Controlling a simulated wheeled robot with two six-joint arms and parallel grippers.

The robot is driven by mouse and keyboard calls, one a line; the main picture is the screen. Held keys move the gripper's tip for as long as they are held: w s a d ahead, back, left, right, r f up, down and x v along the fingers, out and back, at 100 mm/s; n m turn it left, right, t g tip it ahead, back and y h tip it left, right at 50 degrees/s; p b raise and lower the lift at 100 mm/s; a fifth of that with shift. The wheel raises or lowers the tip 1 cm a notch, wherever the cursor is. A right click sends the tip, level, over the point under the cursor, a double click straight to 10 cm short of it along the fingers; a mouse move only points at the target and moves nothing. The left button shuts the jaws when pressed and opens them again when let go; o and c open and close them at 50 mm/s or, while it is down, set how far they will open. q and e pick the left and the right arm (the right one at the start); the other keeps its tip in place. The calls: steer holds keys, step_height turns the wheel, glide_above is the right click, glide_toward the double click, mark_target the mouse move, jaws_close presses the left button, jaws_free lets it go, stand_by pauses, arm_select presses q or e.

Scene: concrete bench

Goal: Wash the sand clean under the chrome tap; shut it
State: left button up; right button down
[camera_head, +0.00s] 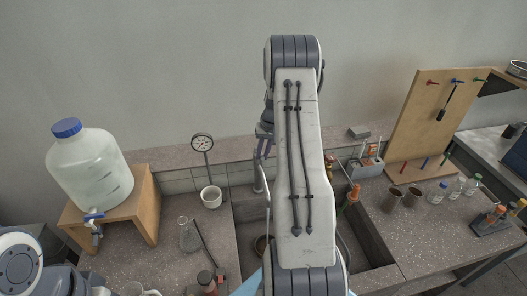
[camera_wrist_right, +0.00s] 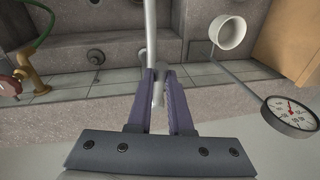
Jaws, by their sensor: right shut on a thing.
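The chrome tap (camera_head: 267,205) stands at the back of the sink, left of my right arm; its pipe (camera_wrist_right: 151,35) also shows in the right wrist view. My right gripper (camera_wrist_right: 160,88) is shut on the upper part of the chrome tap, with its two purple fingers on either side of the metal. In the head view my right gripper (camera_head: 263,148) is partly hidden by my arm. My left gripper is out of view.
A brass tap (camera_wrist_right: 30,78) with a red handle and green hose stands along the sink's back. A water jug (camera_head: 90,170) is far left, a pegboard (camera_head: 428,125) right.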

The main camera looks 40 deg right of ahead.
steer(key=shift+s+d, duration=0.2)
steer(key=shift+d, duration=0.05)
steer(key=c, duration=0.8)
jaws_free()
steer(key=shift+c, duration=0.2)
steer(key=shift+w+a, duration=0.15)
steer(key=shift+a, duration=0.1)
step_height(320, 180, up, 10)
steer(key=s+d+b, duration=0.1)
steer(key=b, duration=0.2)
steer(key=shift+s+r+b, duration=0.15)
steer(key=shift+s+b, duration=0.2)
steer(key=shift+b, duration=0.05)
